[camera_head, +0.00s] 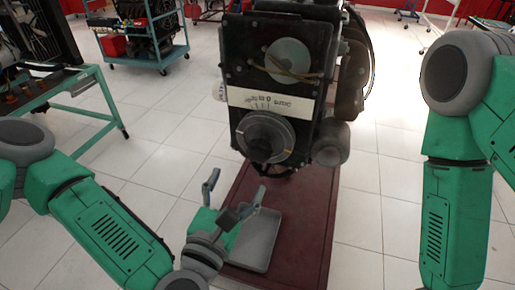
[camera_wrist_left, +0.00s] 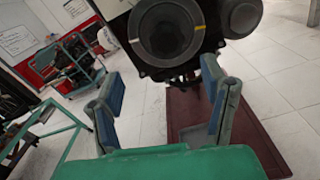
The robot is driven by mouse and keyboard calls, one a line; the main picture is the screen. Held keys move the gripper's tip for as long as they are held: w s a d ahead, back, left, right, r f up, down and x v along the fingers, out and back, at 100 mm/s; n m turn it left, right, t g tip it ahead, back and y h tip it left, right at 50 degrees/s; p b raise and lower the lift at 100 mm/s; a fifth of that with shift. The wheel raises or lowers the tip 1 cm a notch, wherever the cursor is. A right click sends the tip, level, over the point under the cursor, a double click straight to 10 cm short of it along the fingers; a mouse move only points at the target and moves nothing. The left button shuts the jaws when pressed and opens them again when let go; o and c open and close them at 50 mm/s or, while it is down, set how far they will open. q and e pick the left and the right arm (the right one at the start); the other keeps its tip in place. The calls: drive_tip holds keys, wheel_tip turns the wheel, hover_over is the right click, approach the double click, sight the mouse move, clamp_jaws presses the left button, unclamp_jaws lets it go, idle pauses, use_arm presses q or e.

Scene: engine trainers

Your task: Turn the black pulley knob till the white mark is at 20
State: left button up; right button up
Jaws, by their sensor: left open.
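The black pulley knob (camera_head: 264,137) is a round disc low on the front of the dark engine trainer (camera_head: 275,50). A light scale strip (camera_head: 268,101) with dark markings sits just above it. The position of the white mark against the scale is too small to read. In the left wrist view the pulley (camera_wrist_left: 167,33) shows at the top, with a yellow mark on its right and a whitish mark on its left. My left gripper (camera_head: 236,183) is open and empty, below and left of the pulley, apart from it. Its fingers also show in the left wrist view (camera_wrist_left: 160,100). My right gripper is out of view.
A grey tray (camera_head: 262,245) lies on the dark red base (camera_head: 308,225) below the engine. A smaller round roller (camera_head: 331,143) is right of the pulley. A green stand (camera_head: 88,85) is at left and a trolley (camera_head: 150,45) behind. White tiled floor is clear around.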

sight(261, 155)
use_arm(q)
drive_tip(key=x, duration=0.3)
drive_tip(key=d+x, duration=0.1)
drive_tip(key=x, duration=0.6)
drive_tip(key=shift+s+d+b, duration=0.15)
drive_tip(key=shift+d+b, duration=0.15)
drive_tip(key=shift+d, duration=0.1)
drive_tip(key=shift+w, duration=0.3)
drive_tip(key=shift+w+a, duration=0.2)
drive_tip(key=shift+a, duration=0.3)
drive_tip(key=shift+d, duration=0.35)
drive_tip(key=c, duration=1.2)
